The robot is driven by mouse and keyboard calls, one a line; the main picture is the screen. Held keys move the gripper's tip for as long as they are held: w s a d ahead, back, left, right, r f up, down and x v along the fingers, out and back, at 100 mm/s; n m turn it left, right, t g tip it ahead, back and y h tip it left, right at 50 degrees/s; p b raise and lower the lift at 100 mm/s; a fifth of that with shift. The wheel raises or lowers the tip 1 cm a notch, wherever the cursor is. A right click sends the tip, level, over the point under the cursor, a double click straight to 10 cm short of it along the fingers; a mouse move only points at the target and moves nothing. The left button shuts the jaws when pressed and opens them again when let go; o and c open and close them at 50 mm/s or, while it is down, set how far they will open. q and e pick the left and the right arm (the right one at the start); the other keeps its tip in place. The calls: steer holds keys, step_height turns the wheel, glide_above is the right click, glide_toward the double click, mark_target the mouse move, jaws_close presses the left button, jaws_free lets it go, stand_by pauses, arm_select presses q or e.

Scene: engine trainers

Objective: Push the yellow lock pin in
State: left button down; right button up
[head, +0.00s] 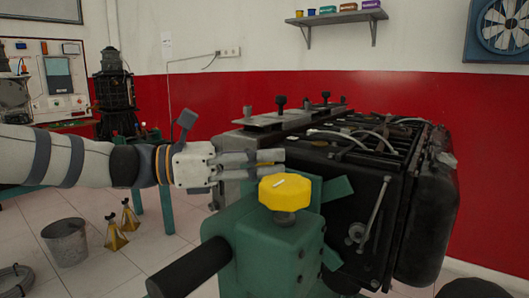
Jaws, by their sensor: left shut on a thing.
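The yellow lock pin (285,193) has a faceted knob with a pale mark on top. It stands on the green head (272,252) of the engine stand, in the lower middle of the head view. My left gripper (283,164) reaches in from the left, its fingers level at the knob's upper edge. My right gripper is not in view.
A dark engine (370,190) fills the space right of the green head. A black bar (190,268) sticks out toward the lower left. A bucket (65,242) and two yellow stands (115,233) are on the tiled floor at left.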

arm_select(q)
steer(key=c, duration=1.3)
jaws_free()
steer(key=shift+f, duration=0.35)
steer(key=shift+r, duration=0.1)
steer(key=s+a, duration=0.2)
steer(key=a, duration=1)
